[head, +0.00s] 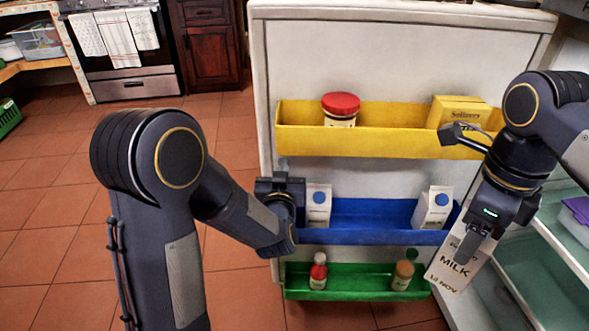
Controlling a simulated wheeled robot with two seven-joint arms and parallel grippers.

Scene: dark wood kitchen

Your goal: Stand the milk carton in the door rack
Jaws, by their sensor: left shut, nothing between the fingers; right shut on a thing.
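A white milk carton (452,268) with dark "MILK" lettering is tilted in my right gripper (474,240), which is shut on its upper part. It hangs at the right side of the open fridge door, in front of the right ends of the blue and green racks. The door carries a yellow rack (370,144), a blue rack (370,236) and a green rack (350,282). Two cartons with blue caps stand in the blue rack, one at the left (318,203) and one at the right (434,208). My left gripper (280,188) is shut and empty beside the left carton.
The yellow rack holds a red-lidded jar (340,108) and a yellow box (458,112). The blue rack's middle is free. Fridge shelves (545,275) lie at the right.

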